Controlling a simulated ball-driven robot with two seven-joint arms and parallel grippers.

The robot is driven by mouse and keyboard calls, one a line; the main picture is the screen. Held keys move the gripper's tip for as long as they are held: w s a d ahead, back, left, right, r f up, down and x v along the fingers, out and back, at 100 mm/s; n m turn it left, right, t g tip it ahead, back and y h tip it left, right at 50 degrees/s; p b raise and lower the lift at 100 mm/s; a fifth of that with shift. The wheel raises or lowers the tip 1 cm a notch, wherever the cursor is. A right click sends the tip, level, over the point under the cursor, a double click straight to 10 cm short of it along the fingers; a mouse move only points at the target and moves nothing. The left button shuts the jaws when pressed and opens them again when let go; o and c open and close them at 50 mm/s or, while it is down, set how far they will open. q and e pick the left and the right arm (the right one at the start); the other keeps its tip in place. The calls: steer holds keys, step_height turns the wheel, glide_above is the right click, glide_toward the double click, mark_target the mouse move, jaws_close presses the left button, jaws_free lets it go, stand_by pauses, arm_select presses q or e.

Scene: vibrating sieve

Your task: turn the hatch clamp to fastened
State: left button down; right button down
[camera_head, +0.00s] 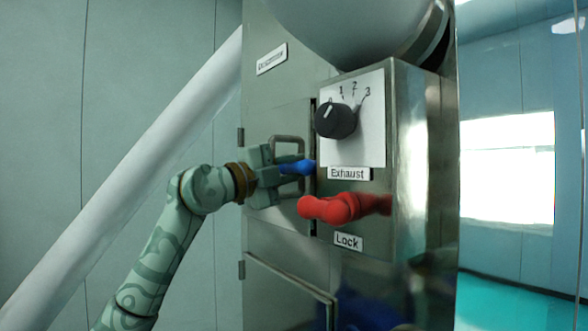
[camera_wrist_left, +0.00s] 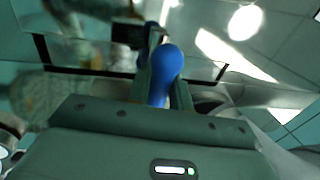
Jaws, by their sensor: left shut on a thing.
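The blue clamp handle (camera_head: 297,167) is at the right edge of the hatch door (camera_head: 300,118), in line with the gap beside the control box. It points roughly sideways, toward my gripper. My left gripper (camera_head: 288,171) comes in from the left and is shut on the blue handle. In the left wrist view the rounded blue end of the handle (camera_wrist_left: 166,72) sits between the two fingers (camera_wrist_left: 158,88); its mount is mostly hidden. My right gripper is in neither view.
A red lever (camera_head: 335,208) marked "Lock" sticks out just below right of my gripper. Above it are the "Exhaust" label (camera_head: 348,173) and a black dial (camera_head: 336,121). A metal pull handle (camera_head: 290,141) is close behind my fingers. A white pipe (camera_head: 130,180) slants at left.

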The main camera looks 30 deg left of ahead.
arm_select(q)
steer(key=c, duration=1.3)
jaws_free()
steer(key=shift+a, duration=0.1)
steer(key=b+v, duration=0.8)
steer(key=v, duration=0.8)
steer(key=shift+s+a, duration=0.1)
steer(key=shift+s, duration=0.1)
